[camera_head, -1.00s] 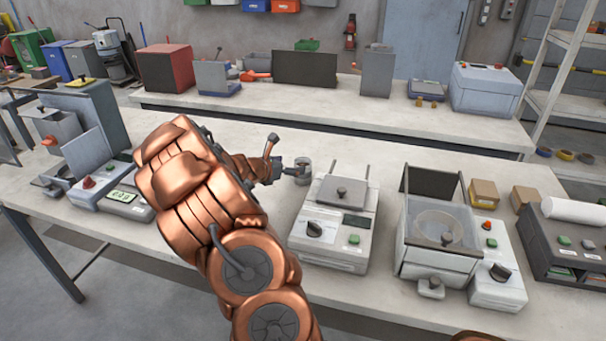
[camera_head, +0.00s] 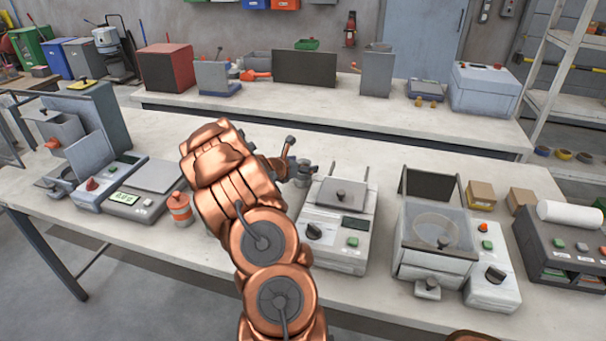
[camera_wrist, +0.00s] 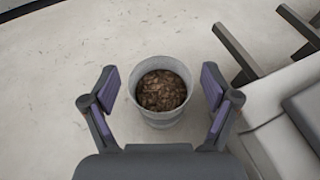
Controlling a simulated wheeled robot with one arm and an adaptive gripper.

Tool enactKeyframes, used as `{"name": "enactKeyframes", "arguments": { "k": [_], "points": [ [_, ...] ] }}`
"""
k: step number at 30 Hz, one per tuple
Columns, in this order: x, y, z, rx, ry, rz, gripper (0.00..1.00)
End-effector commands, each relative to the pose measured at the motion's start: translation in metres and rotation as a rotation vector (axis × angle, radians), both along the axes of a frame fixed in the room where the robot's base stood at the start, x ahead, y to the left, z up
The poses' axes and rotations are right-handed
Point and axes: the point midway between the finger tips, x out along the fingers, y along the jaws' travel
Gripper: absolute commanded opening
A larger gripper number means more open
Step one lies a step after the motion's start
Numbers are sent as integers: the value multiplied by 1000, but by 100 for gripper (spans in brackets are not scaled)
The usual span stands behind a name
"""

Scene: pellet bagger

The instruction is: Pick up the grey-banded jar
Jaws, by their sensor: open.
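The jar (camera_wrist: 161,117) is a grey, open-topped container with brown pellets inside, seen from above in the wrist view. It stands on the pale bench top. My gripper (camera_wrist: 164,92) is open, with one finger on each side of the jar and a visible gap at both sides. In the head view my gripper (camera_head: 305,168) is over the bench, left of the white sealer-like machine. There the jar is mostly hidden behind the gripper and arm, and its band cannot be made out.
The white machine (camera_head: 338,228) stands close on the right. An orange-banded jar (camera_head: 180,210) stands to the left of my arm, beside a scale (camera_head: 140,200). A machine with a clear bowl (camera_head: 436,240) is farther right. Bare bench lies behind my gripper.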

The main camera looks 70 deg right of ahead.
Motion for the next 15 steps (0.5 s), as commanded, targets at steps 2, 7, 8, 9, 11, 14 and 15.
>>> {"name": "enactKeyframes", "arguments": {
  "k": [2,7,8,9,11,14,15],
  "points": [
    [0,0,0,0,0,0,87],
    [0,0,0,0,0,0,83],
    [0,0,0,0,0,0,80],
    [0,0,0,0,0,0,75],
    [0,0,0,0,0,0,69],
    [0,0,0,0,0,0,59],
    [0,0,0,0,0,0,55]
  ]
}}
